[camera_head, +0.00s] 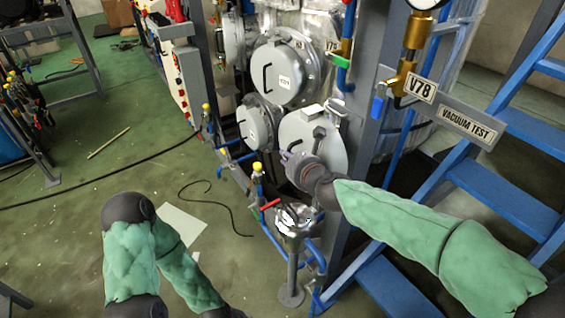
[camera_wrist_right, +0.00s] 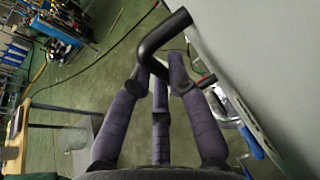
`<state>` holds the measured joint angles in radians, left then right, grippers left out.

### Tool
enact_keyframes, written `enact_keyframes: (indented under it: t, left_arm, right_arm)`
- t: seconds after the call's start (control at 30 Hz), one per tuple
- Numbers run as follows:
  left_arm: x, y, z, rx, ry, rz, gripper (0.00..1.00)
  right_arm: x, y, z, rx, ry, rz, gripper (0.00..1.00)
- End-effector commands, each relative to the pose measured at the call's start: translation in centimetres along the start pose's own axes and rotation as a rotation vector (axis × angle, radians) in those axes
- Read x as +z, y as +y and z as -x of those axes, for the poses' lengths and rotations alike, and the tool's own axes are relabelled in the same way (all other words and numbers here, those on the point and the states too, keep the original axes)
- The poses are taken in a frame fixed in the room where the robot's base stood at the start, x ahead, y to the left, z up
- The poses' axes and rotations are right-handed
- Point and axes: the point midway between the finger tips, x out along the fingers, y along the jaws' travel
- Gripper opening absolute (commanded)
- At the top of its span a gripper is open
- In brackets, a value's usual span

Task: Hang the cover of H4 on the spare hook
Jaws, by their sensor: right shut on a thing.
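A grey round cover (camera_head: 322,142) is at the lower right of the group of covers in the head view, and its hook link to the frame is unclear. My right gripper (camera_head: 294,166) is at its lower left edge. In the right wrist view the purple fingers (camera_wrist_right: 158,82) are closed around the cover's black bent handle (camera_wrist_right: 162,38), with the pale cover face (camera_wrist_right: 262,60) at the right. I cannot read H4 on it. The spare hook cannot be told apart. My left arm shows at the lower left, its gripper out of frame.
Two other handled covers, a larger one (camera_head: 296,75) and a smaller one (camera_head: 254,124), sit beside it. A red-handled valve (camera_head: 270,205) stands just below. The V78 plate (camera_head: 421,87) and blue stairs (camera_head: 520,130) are at the right. Green floor is open at the left.

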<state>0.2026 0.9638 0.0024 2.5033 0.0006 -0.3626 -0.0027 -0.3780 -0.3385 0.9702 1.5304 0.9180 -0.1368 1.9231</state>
Motion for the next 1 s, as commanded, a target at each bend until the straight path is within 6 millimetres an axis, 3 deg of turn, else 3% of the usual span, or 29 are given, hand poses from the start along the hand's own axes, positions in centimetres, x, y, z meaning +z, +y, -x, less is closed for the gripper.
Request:
enact_keyframes:
  t: [1.0]
  left_arm:
    - [-0.1,-0.7,-1.9,0.000,0.000,0.000,0.40]
  right_arm:
    - [0.7,-6.8,-1.1,-0.003,-0.004,0.000,0.00]
